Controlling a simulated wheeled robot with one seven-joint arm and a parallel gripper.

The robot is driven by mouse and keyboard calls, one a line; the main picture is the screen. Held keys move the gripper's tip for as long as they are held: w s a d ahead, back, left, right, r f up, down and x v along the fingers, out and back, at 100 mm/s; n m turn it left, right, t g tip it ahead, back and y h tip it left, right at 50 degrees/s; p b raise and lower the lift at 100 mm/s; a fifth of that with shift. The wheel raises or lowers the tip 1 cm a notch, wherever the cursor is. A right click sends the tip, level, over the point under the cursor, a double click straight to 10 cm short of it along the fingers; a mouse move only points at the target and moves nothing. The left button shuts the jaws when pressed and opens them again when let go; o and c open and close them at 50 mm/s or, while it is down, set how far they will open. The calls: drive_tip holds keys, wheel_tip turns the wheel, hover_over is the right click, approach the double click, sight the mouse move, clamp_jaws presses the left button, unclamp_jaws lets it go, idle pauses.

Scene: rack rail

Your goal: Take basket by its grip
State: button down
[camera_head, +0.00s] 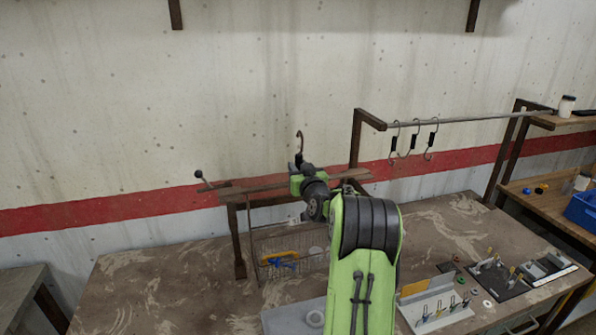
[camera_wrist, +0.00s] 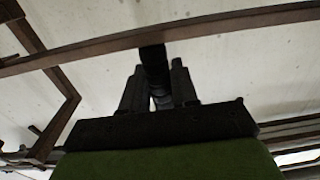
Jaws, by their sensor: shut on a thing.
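A thin wire basket (camera_head: 315,262) shows in the head view, partly behind my arm, with a yellow and blue tool (camera_head: 280,260) at it. Its thin side wire rises on the left toward a brown bar. A dark grip (camera_head: 299,158) with a curved hook (camera_head: 300,139) stands upright above the bar. My gripper (camera_head: 297,169) is at this grip. In the wrist view my gripper (camera_wrist: 157,92) is shut on a dark upright piece (camera_wrist: 153,62), seemingly the grip. The link between grip and basket is hidden, and I cannot tell whether the basket touches the table.
A brown bar (camera_head: 250,188) on a post (camera_head: 238,250) lies close to my gripper. A metal rail (camera_head: 470,119) with several hooks (camera_head: 394,145) runs at the right. The worktable (camera_head: 150,285) is clear at left; a grey tray (camera_head: 290,318) and tool boards (camera_head: 435,305) occupy its front.

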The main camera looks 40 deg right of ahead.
drive_tip(key=b+v, duration=0.7)
drive_tip(key=v, duration=0.1)
drive_tip(key=shift+s, duration=0.15)
drive_tip(key=shift+a+f, duration=0.1)
idle(0.4)
